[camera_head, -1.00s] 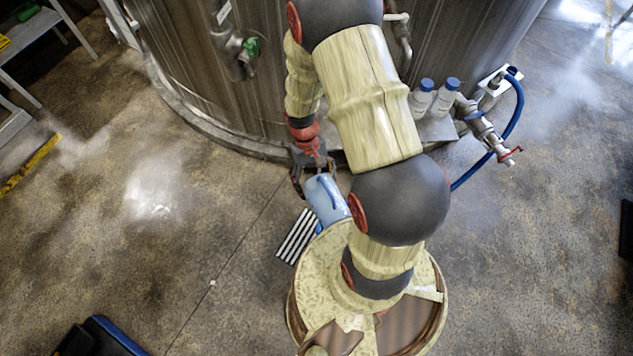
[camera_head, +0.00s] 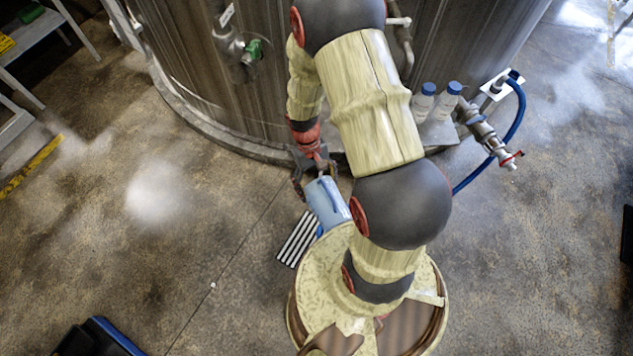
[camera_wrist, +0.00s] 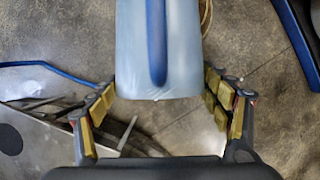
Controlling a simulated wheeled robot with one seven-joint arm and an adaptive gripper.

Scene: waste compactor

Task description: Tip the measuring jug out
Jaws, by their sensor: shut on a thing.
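The measuring jug (camera_head: 326,203) is a pale blue translucent vessel with a darker blue handle. In the head view it is tilted in front of the big tank, with its lower end over a striped floor grate. My gripper (camera_head: 313,172) is at its upper end, and its fingers are shut on it. In the wrist view the jug (camera_wrist: 161,50) fills the top middle, its blue handle facing the camera. My gripper's two padded fingers (camera_wrist: 163,98) flank its near end. The jug's mouth and contents are hidden.
A floor drain grate (camera_head: 298,240) with pale and dark stripes lies under the jug. The large tank (camera_head: 215,85) stands behind. Two white bottles with blue caps (camera_head: 432,103) and a valve with a blue hose (camera_head: 518,115) are to the right. Open concrete floor lies left.

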